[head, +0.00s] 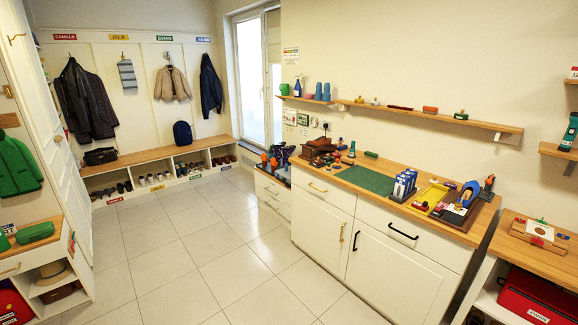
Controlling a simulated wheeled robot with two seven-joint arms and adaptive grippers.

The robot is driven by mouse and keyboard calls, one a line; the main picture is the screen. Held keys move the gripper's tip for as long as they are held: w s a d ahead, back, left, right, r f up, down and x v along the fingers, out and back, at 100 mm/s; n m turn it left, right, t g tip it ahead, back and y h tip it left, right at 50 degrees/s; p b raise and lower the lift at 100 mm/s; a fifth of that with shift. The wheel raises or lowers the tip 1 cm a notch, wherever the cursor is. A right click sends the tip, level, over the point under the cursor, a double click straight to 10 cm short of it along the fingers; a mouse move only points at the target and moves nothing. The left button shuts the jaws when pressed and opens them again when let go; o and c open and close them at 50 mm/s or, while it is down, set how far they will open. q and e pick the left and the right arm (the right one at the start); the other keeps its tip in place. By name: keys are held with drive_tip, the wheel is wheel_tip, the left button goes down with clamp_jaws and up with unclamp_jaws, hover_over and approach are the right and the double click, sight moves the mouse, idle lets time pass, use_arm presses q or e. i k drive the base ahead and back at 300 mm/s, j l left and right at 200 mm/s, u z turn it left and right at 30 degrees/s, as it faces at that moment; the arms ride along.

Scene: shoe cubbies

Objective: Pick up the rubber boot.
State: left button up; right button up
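I cannot make out a rubber boot in the head view. The wooden-topped bench (160,150) along the far wall has open cubbies with several small shoes in them: dark shoes (110,189) at the left, lighter shoes (155,179) in the middle, and more shoes (190,168) further right. They are too small and far off to tell their kinds. Neither of my grippers is in view.
Free tiled floor (200,235) leads to the bench. A cabinet (395,275) with a crowded wooden top lines the right side. A low cubby unit (62,280) stands at left, below a green jacket (17,165). Coats hang above the bench.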

sight(277, 147)
drive_tip(key=z, duration=0.1)
drive_tip(key=i+j, duration=0.1)
drive_tip(key=i, duration=0.7)
drive_tip(key=i+j, duration=0.1)
drive_tip(key=i, duration=0.75)
drive_tip(key=i+j+z, duration=0.1)
drive_tip(key=i, duration=0.7)
